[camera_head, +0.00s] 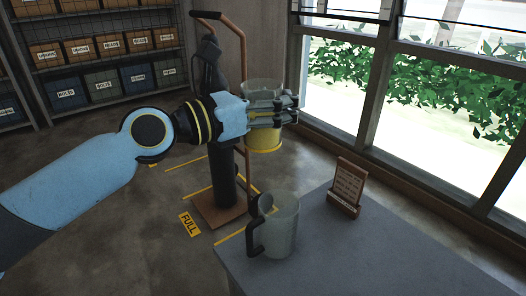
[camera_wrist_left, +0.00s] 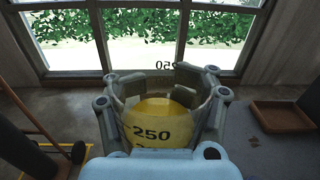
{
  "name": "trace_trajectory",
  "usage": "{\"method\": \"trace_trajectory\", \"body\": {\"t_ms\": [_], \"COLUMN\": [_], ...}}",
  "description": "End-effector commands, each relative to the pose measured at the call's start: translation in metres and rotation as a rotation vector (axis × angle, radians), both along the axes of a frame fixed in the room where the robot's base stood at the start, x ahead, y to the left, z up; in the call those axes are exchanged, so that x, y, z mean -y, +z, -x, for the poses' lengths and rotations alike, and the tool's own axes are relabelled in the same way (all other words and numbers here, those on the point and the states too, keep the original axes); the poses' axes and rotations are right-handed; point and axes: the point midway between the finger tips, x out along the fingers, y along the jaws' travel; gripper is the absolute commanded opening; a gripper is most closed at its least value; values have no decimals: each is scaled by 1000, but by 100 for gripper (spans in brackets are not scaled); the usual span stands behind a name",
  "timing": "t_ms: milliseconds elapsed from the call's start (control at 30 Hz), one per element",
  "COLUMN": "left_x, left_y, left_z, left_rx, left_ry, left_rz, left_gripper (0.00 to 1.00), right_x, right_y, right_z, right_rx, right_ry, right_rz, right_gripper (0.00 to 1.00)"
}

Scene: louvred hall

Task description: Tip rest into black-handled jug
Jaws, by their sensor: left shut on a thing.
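My left gripper (camera_head: 290,108) is shut around a clear beaker (camera_head: 262,88) and holds it raised and roughly upright. The lower part of the beaker holds something yellow (camera_head: 265,139). In the left wrist view the gripper's fingers (camera_wrist_left: 160,100) wrap the beaker, and the yellow contents (camera_wrist_left: 155,122) show behind a "250" mark. The black-handled jug (camera_head: 284,229) stands upright on the grey table, its black handle (camera_head: 256,238) to the left. The beaker is above and behind the jug in the head view, apart from it. My right gripper is not in view.
The grey table (camera_head: 350,250) bears a small wooden sign (camera_head: 346,186) right of the jug. Behind my arm stands a brown hand truck (camera_head: 243,50) with a dark cylinder. A "FULL" floor label (camera_head: 189,224) lies left of the table. Shelves of labelled boxes (camera_head: 95,47) line the back.

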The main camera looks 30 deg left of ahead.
Motion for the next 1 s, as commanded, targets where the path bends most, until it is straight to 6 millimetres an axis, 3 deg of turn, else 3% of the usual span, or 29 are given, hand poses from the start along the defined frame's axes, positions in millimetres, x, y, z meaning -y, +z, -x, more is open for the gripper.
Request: {"method": "trace_trajectory", "body": {"t_ms": [33, 100, 300, 400, 667, 800, 1000], "left_x": [-11, -25, -60, -71, -80, -76, -72], "left_y": [-34, -60, -121, -139, -155, -164, -178], "left_z": [-13, -29, -64, -74, -83, -82, -81], "left_rx": [-4, -5, -14, -17, -2, 52, 145], "left_ry": [27, 63, 155, 186, 215, 215, 212], "left_rz": [2, 3, 1, 2, -58, -245, -562], "left_gripper": [0, 0, 0, 0, 0, 0, 0], "right_x": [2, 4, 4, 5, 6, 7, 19], "right_y": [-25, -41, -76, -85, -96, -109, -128], "right_z": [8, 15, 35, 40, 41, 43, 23], "right_rx": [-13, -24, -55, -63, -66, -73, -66], "right_ry": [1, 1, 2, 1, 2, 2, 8], "right_rz": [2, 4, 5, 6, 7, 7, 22], "right_gripper": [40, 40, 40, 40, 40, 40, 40]}}
